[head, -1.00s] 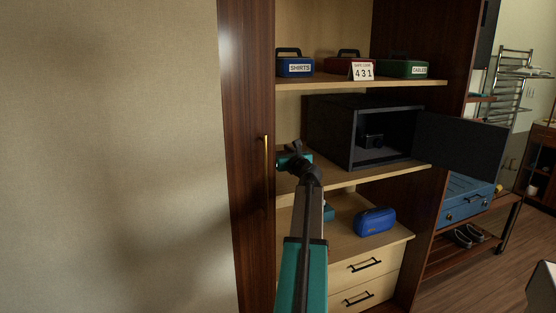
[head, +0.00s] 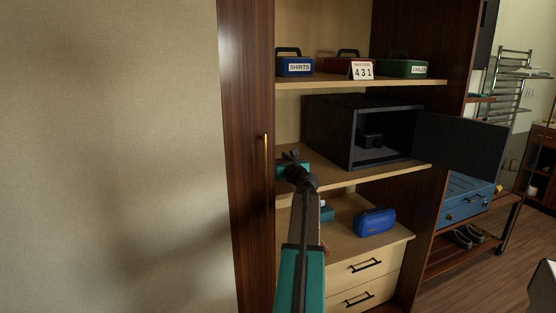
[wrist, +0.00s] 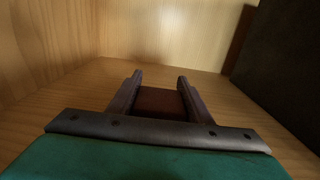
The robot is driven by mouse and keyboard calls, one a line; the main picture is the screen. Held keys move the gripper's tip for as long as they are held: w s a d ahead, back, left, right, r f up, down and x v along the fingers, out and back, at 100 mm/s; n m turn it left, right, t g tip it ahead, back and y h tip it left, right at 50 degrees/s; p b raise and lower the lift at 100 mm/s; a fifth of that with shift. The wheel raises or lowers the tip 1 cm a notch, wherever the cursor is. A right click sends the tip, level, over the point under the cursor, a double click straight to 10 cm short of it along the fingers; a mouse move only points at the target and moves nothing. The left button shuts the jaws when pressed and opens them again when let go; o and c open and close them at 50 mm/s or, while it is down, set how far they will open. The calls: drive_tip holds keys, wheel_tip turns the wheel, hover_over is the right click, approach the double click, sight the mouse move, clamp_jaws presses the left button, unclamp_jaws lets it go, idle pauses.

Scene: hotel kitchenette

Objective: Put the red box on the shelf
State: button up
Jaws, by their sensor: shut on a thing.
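In the wrist view my gripper (wrist: 160,77) is shut on a dark reddish-brown box (wrist: 160,102), which sits low between the two fingers, just above or on a light wooden shelf board; I cannot tell if it touches. In the head view my gripper (head: 292,168) is at the left end of the middle shelf (head: 345,180), left of the safe. The held box is hidden there behind my wrist. Another dark red box (head: 340,65) with a handle stands on the top shelf, partly behind a card reading 431.
An open black safe (head: 335,130) with a dark object inside fills the middle shelf's right part; its door (head: 460,145) swings out right. Blue (head: 295,68) and green (head: 403,68) boxes stand on the top shelf. A blue case (head: 375,222) lies below. A tall wooden panel (head: 246,150) stands left.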

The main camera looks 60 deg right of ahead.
drive_tip(key=o, duration=1.1)
drive_tip(key=shift+r, duration=0.15)
drive_tip(key=shift+v, duration=6)
